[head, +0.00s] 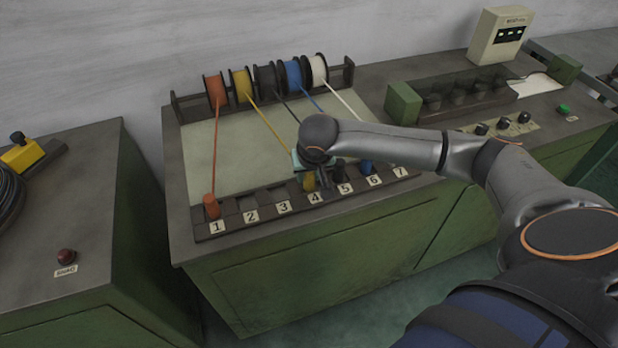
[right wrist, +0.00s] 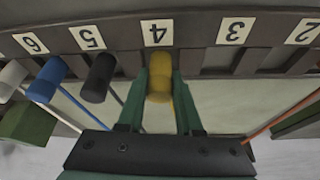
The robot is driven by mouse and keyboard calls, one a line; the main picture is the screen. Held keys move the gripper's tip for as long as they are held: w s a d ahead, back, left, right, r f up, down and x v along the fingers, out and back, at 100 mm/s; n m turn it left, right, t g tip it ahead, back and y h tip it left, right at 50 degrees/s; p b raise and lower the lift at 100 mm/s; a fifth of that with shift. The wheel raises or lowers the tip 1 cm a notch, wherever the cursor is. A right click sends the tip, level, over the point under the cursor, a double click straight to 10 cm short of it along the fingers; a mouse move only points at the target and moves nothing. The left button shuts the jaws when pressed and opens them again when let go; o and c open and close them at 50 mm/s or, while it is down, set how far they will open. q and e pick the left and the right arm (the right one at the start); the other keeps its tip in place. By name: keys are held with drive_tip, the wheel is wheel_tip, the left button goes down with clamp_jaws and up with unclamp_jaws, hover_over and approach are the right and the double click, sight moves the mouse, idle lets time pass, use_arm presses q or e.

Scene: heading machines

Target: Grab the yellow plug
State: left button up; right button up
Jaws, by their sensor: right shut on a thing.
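The yellow plug (right wrist: 159,84) sits at the slot labelled 4, at the end of the yellow cord. In the head view the yellow plug (head: 309,181) is partly hidden by my right gripper (head: 312,178). In the right wrist view my right gripper (right wrist: 160,80) has its two green fingers on either side of the plug, shut on it. The numbered rack (head: 265,212) runs along the front of the bench. My left gripper is not in view.
An orange plug (head: 211,206) stands at slot 1. A black plug (right wrist: 99,78) and a blue plug (right wrist: 48,79) are close beside the yellow one. Coloured spools, such as the yellow spool (head: 240,86), stand at the back. Slots 2 and 3 look empty.

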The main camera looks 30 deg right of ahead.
clamp_jaws()
drive_tip(key=shift+r, duration=0.15)
